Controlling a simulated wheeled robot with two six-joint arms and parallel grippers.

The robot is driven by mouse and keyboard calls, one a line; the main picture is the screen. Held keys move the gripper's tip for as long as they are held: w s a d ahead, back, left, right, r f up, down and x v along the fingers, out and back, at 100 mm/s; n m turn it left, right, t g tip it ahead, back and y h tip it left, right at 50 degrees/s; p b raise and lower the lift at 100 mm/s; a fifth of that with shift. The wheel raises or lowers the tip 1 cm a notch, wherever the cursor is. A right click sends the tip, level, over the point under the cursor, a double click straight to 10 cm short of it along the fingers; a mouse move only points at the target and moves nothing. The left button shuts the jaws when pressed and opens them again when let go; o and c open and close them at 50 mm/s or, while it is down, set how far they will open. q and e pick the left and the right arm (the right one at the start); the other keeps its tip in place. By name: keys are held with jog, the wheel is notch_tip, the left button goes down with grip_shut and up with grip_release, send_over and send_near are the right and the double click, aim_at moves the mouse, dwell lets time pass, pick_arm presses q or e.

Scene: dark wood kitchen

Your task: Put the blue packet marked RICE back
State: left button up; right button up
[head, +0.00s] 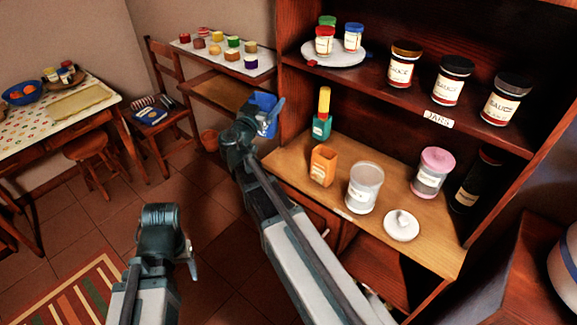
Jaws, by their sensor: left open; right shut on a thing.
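A blue packet (262,101) is in my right gripper (270,122), just off the left front of the cupboard. The gripper is shut on it and hides part of it. No marking can be read on it from here. My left gripper (184,262) is open and empty, low over the floor at the lower left.
Several sauce jars and a turntable (335,60) stand above. A chair (160,118) stands behind.

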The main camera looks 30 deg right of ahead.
jog(key=d+f+b, duration=0.7)
jog(key=d+f, duration=0.1)
jog(key=d, duration=0.1)
jog(key=shift+d+n+t+y+b, duration=0.3)
jog(key=shift+d+t+b, duration=0.05)
jog(key=shift+t, duration=0.05)
jog(key=shift+f, duration=0.2)
notch_tip(320, 180, down, 10)
jog(key=b, duration=1)
jog(key=shift+r, duration=0.15)
